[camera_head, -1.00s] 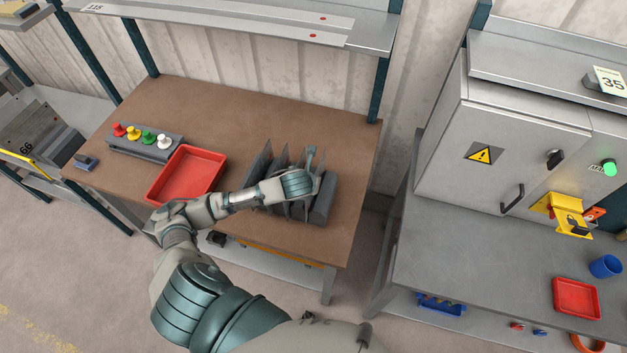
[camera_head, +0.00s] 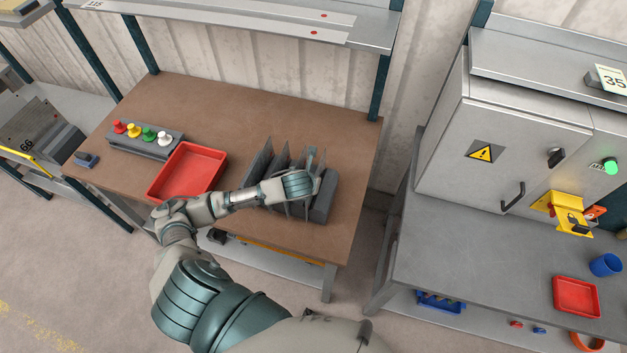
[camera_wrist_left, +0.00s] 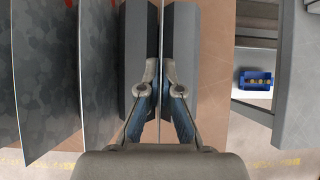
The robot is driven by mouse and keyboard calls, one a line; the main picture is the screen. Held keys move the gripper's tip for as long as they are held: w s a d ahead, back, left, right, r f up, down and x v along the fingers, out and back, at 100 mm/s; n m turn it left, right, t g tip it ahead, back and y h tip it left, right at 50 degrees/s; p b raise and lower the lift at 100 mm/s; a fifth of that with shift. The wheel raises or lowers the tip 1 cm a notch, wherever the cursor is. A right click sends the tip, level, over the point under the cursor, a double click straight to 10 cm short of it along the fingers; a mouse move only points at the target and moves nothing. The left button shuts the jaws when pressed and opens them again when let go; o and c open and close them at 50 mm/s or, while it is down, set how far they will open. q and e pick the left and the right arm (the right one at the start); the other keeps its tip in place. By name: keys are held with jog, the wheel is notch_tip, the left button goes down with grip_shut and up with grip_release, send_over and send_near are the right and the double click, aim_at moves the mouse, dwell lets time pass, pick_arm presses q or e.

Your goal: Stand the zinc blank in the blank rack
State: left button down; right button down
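The zinc blank (camera_wrist_left: 160,50) shows nearly edge-on as a thin sheet in the left wrist view. My left gripper (camera_wrist_left: 160,88) has its fingers close together on either side of it. In the head view, my left gripper (camera_head: 303,183) is at the right part of the blank rack (camera_head: 322,201), with the blank's upper edge showing beside it. The blank is upright between two dark blocks of the rack (camera_wrist_left: 183,50). Its lower edge is hidden, so I cannot tell whether it touches the bottom. My right gripper is not in view.
Other upright sheets (camera_wrist_left: 45,80) stand in the rack left of the gripper. A red tray (camera_head: 187,172) and a block with coloured knobs (camera_head: 146,140) are farther left on the brown bench (camera_head: 235,125). A grey cabinet (camera_head: 520,140) stands to the right.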

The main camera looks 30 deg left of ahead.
pick_arm(q)
jog(key=shift+f, duration=0.1)
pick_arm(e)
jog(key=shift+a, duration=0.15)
pick_arm(q)
jog(key=c, duration=1.2)
grip_release()
jog(key=shift+c, duration=0.2)
jog(key=v, duration=1.2)
jog(key=shift+f, duration=0.15)
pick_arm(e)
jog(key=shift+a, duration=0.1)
